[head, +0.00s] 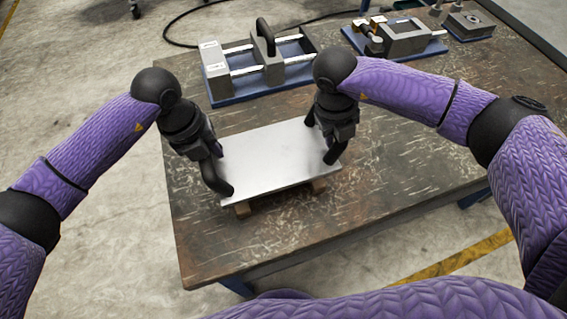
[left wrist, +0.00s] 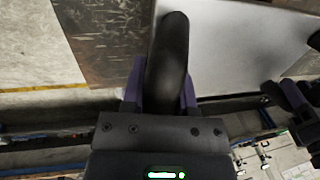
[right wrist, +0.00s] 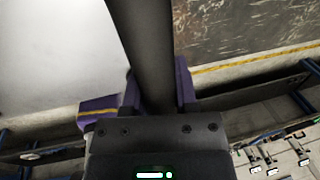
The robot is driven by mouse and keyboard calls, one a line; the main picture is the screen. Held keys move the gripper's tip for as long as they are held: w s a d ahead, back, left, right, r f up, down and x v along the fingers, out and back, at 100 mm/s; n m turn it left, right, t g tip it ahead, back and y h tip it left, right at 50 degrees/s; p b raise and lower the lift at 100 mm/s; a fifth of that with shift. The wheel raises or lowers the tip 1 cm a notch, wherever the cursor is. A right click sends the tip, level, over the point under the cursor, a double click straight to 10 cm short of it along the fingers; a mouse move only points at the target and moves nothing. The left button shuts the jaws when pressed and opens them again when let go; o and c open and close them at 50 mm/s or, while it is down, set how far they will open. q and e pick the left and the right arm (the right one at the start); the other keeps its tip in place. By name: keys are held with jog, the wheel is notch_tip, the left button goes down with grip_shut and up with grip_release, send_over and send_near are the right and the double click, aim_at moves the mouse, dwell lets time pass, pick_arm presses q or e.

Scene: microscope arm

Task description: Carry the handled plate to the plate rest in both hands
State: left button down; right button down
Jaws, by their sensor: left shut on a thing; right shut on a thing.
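The handled plate (head: 265,158) is a flat silver rectangle with a black handle at each short end. It looks roughly level over the near left part of the table. My left gripper (head: 207,152) is shut on the left handle (left wrist: 168,50), which stands between its purple fingers in the left wrist view. My right gripper (head: 325,125) is shut on the right handle (right wrist: 143,45), which shows likewise in the right wrist view. Brown wooden pieces (head: 243,209), perhaps the plate rest, peek out under the plate's near edge. Whether the plate touches them I cannot tell.
A grey vise on a blue base (head: 245,92) stands close behind the plate. A second vise-like fixture (head: 402,40) and a small block on a blue base (head: 468,22) stand at the back right. The worn table (head: 400,185) is clear to the right.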

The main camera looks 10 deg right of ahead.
pick_arm(q)
jog(key=shift+a+r, duration=0.1)
jog(key=shift+a, duration=0.05)
pick_arm(e)
jog(key=shift+a+r, duration=0.1)
